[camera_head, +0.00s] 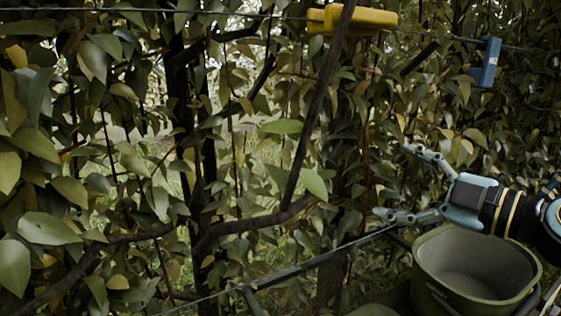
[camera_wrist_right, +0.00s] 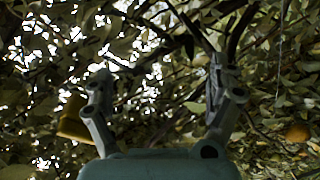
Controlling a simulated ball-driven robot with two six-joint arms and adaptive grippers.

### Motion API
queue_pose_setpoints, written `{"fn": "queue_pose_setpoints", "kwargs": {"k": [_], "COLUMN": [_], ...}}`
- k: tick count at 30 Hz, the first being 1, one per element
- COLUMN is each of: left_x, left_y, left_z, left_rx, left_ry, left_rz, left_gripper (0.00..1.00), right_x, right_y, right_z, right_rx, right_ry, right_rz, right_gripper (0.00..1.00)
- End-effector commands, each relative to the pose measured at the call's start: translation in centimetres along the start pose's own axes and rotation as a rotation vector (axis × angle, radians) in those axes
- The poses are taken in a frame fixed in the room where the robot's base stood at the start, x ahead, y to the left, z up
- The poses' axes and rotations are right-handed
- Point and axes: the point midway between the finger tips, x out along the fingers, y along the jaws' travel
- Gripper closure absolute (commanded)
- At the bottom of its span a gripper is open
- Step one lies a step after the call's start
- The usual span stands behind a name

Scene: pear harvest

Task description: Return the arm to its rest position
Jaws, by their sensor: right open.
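My right gripper (camera_head: 393,182) comes in from the right in the head view. Its two fingers are spread wide with nothing between them, and it points left toward the foliage, above and beside a green bucket. My left gripper is in neither view.
The green bucket (camera_head: 428,287) stands at the lower right, below my right gripper. Branches (camera_head: 250,224) and dense leaves fill the left and middle. A yellow block (camera_head: 362,17) and a blue block (camera_head: 487,62) are on a wire above. An orange-yellow round thing (camera_wrist_right: 297,132) shows among leaves.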

Motion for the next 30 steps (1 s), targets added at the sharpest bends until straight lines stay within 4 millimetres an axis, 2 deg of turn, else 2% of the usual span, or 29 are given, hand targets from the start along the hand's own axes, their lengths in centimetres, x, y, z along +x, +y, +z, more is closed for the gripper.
{"fn": "queue_pose_setpoints", "kwargs": {"k": [1,3,5,6,8,11,13,16,18,21,24,30], "left_x": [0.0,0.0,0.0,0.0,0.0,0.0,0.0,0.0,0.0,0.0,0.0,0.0], "left_y": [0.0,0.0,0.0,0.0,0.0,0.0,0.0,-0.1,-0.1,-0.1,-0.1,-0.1], "left_z": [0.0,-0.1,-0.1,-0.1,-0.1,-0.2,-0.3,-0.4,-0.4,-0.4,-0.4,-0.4], "left_rx": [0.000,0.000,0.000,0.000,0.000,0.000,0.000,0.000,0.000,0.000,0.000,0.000], "left_ry": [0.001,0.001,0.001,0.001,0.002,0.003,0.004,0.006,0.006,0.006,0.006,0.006], "left_rz": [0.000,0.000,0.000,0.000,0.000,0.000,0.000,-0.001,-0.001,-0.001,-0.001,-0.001], "left_gripper": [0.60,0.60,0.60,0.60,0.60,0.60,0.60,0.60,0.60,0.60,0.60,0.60], "right_x": [-1.0,-3.1,-5.6,-7.5,-10.3,-15.0,-17.9,-20.8,-22.2,-23.7,-25.0,-27.4], "right_y": [1.9,4.8,6.7,7.2,7.1,3.9,-0.2,-6.4,-9.9,-14.1,-17.5,-22.8], "right_z": [-1.3,-1.9,-1.2,-0.2,1.7,5.2,6.9,7.4,6.8,5.3,3.4,-1.1], "right_rx": [0.036,0.102,0.179,0.241,0.344,0.538,0.678,0.835,0.912,0.994,1.055,1.140], "right_ry": [0.014,-0.016,-0.086,-0.155,-0.285,-0.559,-0.764,-0.998,-1.111,-1.227,-1.308,-1.406], "right_rz": [0.157,0.378,0.543,0.637,0.744,0.820,0.787,0.658,0.552,0.398,0.246,-0.058], "right_gripper": [0.09,0.09,0.09,0.09,0.09,0.09,0.09,0.09,0.09,0.09,0.09,0.09]}}
